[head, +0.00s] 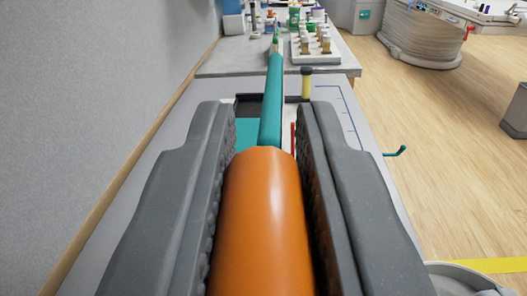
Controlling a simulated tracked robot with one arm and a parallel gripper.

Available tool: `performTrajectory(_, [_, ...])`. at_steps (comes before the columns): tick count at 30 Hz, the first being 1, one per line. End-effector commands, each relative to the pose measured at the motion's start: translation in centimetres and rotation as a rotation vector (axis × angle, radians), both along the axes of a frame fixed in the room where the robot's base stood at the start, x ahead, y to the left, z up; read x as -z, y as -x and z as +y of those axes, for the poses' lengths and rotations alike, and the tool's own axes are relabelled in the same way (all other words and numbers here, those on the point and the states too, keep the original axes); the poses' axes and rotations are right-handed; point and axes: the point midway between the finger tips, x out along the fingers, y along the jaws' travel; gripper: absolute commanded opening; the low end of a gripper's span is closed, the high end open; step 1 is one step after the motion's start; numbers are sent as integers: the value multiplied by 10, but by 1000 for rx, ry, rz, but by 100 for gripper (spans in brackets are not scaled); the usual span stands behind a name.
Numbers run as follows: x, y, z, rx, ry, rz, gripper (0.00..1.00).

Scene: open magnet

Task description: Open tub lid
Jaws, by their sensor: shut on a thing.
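My gripper (268,112) has its two dark ridged jaws on either side of an orange handle (262,225) and is shut on it. The handle belongs to a long tool with a teal shaft (270,108), which points straight away from me. The narrow far end of the shaft shows over the rear bench, among small items there; I cannot tell whether it touches any of them. I cannot tell which container is the tub, and no lid is clear.
A white rack with several brown bottles (316,44) stands on the grey rear bench (225,62). A grey wall (85,110) closes the left side. A teal hook (396,153) juts out right, over open wooden floor (430,115).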

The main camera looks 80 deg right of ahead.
Motion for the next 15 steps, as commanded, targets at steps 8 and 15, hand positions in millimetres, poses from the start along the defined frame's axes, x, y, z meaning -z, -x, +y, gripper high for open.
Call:
performTrajectory(8, [0, 8, -1, 2, -2, -42, 0])
performTrajectory(15, [-2, 8, -1, 2, -2, -43, 0])
